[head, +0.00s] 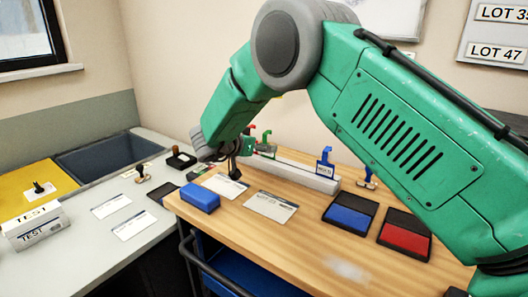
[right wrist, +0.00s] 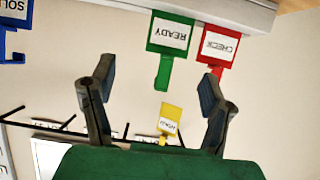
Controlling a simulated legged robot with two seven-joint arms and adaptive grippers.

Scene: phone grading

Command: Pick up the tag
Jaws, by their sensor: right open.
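The tags stand in a row at a white rail (head: 300,175) at the back of the wooden table. In the right wrist view, a green tag reading READY (right wrist: 167,47) and a red tag reading CHECK (right wrist: 217,46) are side by side, and a blue tag (right wrist: 14,12) is at the upper left. A small yellow tag (right wrist: 172,118) shows farther off near dark pegs. My right gripper (right wrist: 155,88) is open and empty. The green tag's hooked end lies between and just beyond its fingertips. In the head view this gripper (head: 235,172) is beside the rail's left end. My left gripper is out of view.
A blue block (head: 200,197) and white cards (head: 270,207) lie on the table (head: 290,250). Blue (head: 350,214) and red (head: 404,236) ink pads sit right. A grey counter (head: 90,245) at left holds a TEST box (head: 38,235) and more cards.

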